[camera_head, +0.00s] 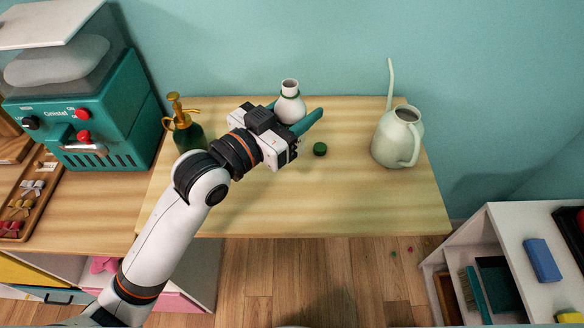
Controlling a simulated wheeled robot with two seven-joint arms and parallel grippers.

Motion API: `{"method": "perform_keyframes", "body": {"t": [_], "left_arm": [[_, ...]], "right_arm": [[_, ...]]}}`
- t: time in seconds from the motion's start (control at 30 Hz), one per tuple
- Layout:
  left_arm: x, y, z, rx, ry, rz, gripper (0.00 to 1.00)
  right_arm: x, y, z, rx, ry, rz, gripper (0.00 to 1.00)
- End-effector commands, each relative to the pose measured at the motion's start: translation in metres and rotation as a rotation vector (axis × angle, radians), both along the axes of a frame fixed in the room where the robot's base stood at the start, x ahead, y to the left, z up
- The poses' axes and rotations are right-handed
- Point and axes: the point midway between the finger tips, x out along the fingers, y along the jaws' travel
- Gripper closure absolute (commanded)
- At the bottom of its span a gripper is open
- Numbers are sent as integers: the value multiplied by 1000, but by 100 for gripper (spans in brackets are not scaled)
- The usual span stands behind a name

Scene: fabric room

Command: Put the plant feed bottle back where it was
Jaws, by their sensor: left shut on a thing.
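The plant feed bottle (289,104) appears to be the small white bottle with a narrow neck and an open mouth. It looks upright near the back of the wooden table (300,205). My left gripper (292,117) reaches in from the left, with its teal fingers on either side of the bottle, shut on it. The gripper hides the bottle's lower part, so I cannot tell whether its base touches the table. A small dark green round piece, like a cap (320,149), lies on the table just right of the gripper. My right gripper is not in view.
A green spray bottle with a gold top (186,127) stands left of the gripper, close to my arm. A pale green watering can (397,137) stands at the right. A teal machine (95,115) is at the far left. The table's front right is clear.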

Motion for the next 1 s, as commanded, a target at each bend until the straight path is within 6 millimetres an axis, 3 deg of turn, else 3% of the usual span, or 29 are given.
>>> {"method": "perform_keyframes", "body": {"t": [0.2, 0.6, 0.73, 1.0], "left_arm": [[0, 0, -39, 1, 4, 0, 83], [0, 1, -81, 1, 2, 1, 83], [0, 1, -90, -1, 1, 1, 83], [0, 0, -91, -1, -1, 1, 83]], "right_arm": [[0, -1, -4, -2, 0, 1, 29], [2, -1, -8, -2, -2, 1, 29], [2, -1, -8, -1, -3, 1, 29], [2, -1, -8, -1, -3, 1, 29]]}}
